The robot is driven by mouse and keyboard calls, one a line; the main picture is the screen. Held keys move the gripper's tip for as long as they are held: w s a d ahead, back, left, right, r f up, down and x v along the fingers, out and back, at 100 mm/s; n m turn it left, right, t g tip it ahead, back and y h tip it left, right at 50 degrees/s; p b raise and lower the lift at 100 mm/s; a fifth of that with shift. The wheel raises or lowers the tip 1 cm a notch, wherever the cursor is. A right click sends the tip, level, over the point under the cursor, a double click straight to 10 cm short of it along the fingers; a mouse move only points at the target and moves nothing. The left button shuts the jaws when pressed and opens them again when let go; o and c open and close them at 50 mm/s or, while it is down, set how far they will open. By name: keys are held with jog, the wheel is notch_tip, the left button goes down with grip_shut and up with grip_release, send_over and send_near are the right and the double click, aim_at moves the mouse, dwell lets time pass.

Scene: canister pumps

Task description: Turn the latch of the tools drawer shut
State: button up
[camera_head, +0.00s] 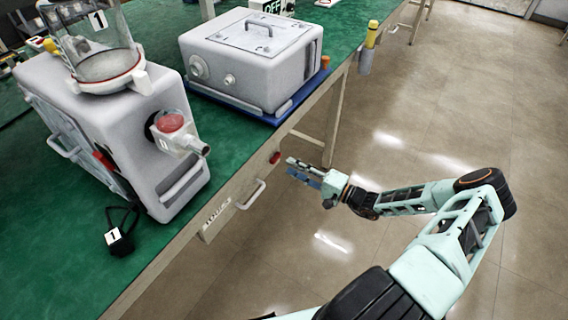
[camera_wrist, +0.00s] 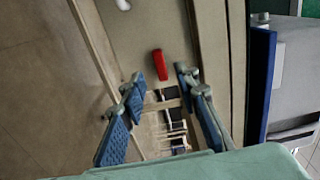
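The tools drawer (camera_head: 233,203) is a beige front under the edge of the green-topped bench, with a small label and a pale bar handle (camera_head: 251,194). Its red latch (camera_head: 275,158) sits to the right of the handle. In the wrist view the latch (camera_wrist: 159,65) is a short red bar, roughly lengthwise along the drawer front. My gripper (camera_head: 293,168) is beside the bench front, close to the latch. In the wrist view my gripper (camera_wrist: 161,84) is open, blue pads apart, with the latch showing between and beyond the fingertips. I see no contact.
On the bench stand a grey pump (camera_head: 130,125) with a clear canister (camera_head: 95,50), and a grey lidded box (camera_head: 250,65) on a blue tray (camera_head: 270,118). The floor (camera_head: 440,110) to the right is clear.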

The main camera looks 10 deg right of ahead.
jog(key=v, duration=0.6)
jog(key=shift+s+d, duration=0.3)
jog(key=shift+r, duration=0.1)
